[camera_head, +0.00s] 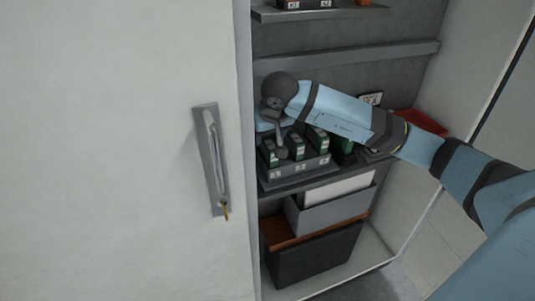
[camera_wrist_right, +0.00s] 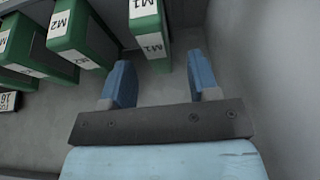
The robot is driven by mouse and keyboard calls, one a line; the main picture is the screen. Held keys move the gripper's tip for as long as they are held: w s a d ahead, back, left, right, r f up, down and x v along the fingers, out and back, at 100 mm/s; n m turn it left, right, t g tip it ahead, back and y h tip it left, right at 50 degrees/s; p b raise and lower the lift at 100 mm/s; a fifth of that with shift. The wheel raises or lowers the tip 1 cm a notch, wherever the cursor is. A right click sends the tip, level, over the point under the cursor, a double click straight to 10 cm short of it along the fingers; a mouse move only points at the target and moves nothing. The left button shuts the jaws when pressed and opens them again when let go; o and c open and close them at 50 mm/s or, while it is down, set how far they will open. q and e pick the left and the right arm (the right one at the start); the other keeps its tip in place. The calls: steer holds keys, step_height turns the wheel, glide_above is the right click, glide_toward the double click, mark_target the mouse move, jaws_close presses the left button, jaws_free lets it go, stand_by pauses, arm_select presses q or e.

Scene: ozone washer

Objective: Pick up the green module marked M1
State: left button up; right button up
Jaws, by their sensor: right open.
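The green module marked M1 (camera_wrist_right: 148,42) has white M1 labels and shows at the top middle of the right wrist view. My right gripper (camera_wrist_right: 158,66) is open. Its two blue fingers appear on either side of the lower end of M1 in the picture, with gaps on both sides and no visible contact. In the head view my right gripper (camera_head: 281,146) points down at the left part of a grey tray (camera_head: 297,171) holding several green modules. Labels on the modules are too small to read there, and my arm hides part of them. My left gripper is out of view.
Green modules marked M2 (camera_wrist_right: 70,30) stand just left of M1. A grey wall (camera_wrist_right: 280,80) rises close on the right in the wrist view. The tray sits on a cabinet shelf, beside a white door (camera_head: 120,150). Below are a grey bin (camera_head: 330,212) and a dark box (camera_head: 315,257).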

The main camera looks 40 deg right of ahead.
mark_target(268, 141)
steer(key=x, duration=0.3)
steer(key=shift+d+f, duration=0.15)
steer(key=shift+f, duration=0.05)
steer(key=shift+f+b, duration=0.25)
steer(key=shift+b, duration=0.1)
stand_by(0.3)
jaws_close()
